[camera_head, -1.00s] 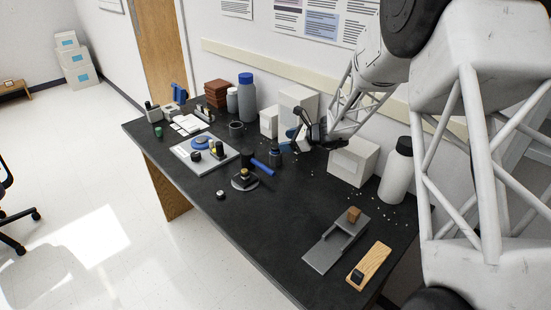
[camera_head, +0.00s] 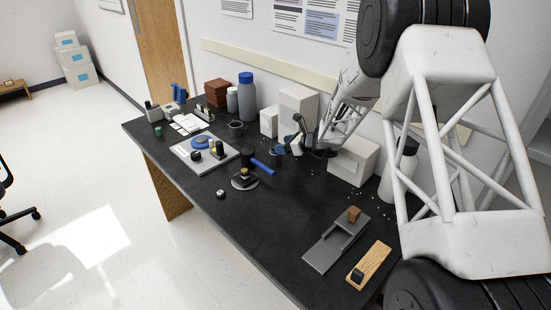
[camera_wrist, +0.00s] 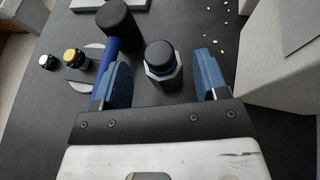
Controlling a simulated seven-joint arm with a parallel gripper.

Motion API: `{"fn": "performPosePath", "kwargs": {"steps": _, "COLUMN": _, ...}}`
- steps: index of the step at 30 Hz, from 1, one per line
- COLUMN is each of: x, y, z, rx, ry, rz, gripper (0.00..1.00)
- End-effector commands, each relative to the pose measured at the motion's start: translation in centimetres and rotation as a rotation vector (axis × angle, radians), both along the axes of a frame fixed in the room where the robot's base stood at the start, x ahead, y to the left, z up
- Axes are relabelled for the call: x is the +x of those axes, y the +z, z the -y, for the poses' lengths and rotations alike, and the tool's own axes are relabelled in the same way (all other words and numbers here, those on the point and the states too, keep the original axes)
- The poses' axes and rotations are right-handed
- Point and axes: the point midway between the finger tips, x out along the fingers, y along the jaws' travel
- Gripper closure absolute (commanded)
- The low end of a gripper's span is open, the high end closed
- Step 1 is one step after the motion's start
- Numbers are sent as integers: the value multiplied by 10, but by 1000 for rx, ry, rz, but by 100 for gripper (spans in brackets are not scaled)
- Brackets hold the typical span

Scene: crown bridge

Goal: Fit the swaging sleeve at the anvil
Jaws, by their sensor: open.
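A grey faceted cylinder with a round black top and a blue band (camera_wrist: 161,62), which looks like the swaging sleeve, stands upright on the bench; it also shows in the head view (camera_head: 275,158). My gripper (camera_wrist: 163,68) is open, with a blue-padded finger on either side of this cylinder in the wrist picture. A gap shows on both sides, and I cannot tell the height difference. In the head view my gripper (camera_head: 294,146) is just right of it. A yellow-topped black piece on a grey disc (camera_head: 244,179), perhaps the anvil, stands to the left; it also shows in the wrist view (camera_wrist: 75,58).
A blue-handled hammer (camera_head: 261,167) lies close left of the cylinder. A white box (camera_head: 352,161) and a bottle (camera_head: 397,175) stand to the right. A white-topped piece (camera_head: 220,195) is near the front edge. The front middle of the bench is clear.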

Motion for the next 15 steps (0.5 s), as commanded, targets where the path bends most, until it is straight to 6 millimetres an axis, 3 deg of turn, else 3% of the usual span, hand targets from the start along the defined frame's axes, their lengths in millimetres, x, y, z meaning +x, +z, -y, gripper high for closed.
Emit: {"fn": "performPosePath", "kwargs": {"steps": 15, "x": 5, "y": -4, "z": -9, "rx": 0, "ry": 0, "rz": 1, "gripper": 33}}
